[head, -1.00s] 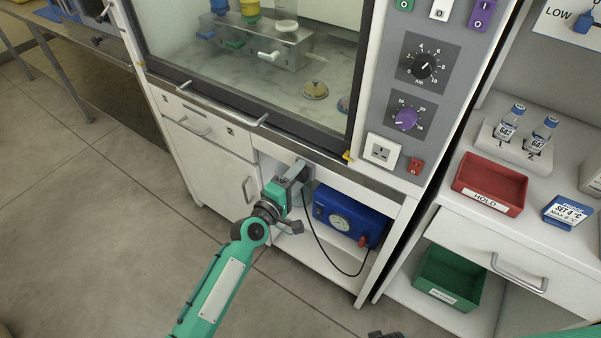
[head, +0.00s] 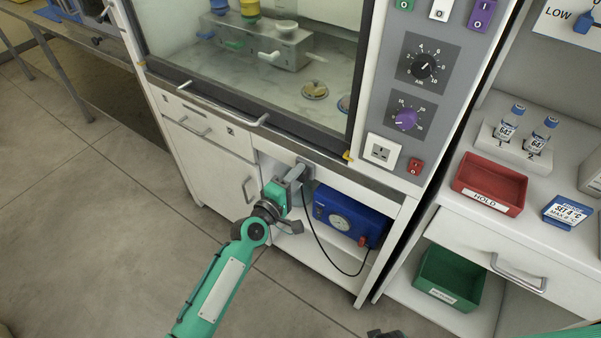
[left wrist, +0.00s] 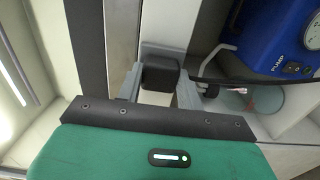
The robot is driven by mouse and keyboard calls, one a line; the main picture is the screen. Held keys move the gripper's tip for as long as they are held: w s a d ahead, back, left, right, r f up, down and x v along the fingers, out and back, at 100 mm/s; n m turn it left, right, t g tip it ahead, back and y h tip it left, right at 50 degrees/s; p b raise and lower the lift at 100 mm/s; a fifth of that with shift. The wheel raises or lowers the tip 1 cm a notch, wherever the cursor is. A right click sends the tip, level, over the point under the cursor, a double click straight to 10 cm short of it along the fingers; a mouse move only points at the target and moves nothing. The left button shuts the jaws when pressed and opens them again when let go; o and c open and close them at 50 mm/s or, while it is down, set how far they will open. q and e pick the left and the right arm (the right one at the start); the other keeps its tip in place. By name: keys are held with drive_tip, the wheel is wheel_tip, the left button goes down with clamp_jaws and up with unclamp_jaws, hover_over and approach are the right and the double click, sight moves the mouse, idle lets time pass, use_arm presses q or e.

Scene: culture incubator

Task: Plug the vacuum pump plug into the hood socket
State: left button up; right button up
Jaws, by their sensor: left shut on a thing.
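My left gripper (head: 302,170) is at the front of the open bay under the hood, below and left of the hood socket. In the left wrist view its two grey fingers are shut on a dark block, the vacuum pump plug (left wrist: 160,73). In the head view the plug is hidden by the gripper. A black cord (head: 325,245) hangs from the gripper area to the blue vacuum pump (head: 348,217) on the bay shelf. The pump also shows in the left wrist view (left wrist: 262,40). The white hood socket (head: 381,151) on the hood's front is empty. My right gripper is not in view.
A red switch (head: 415,166) sits right of the socket, below a purple knob (head: 406,119). A rail (head: 225,105) crosses the hood's lower front. A red tray (head: 489,184) stands on the right counter, above a green bin (head: 448,278). The floor at left is clear.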

use_arm(q)
drive_tip(key=v, duration=0.6)
drive_tip(key=shift+p, duration=0.3)
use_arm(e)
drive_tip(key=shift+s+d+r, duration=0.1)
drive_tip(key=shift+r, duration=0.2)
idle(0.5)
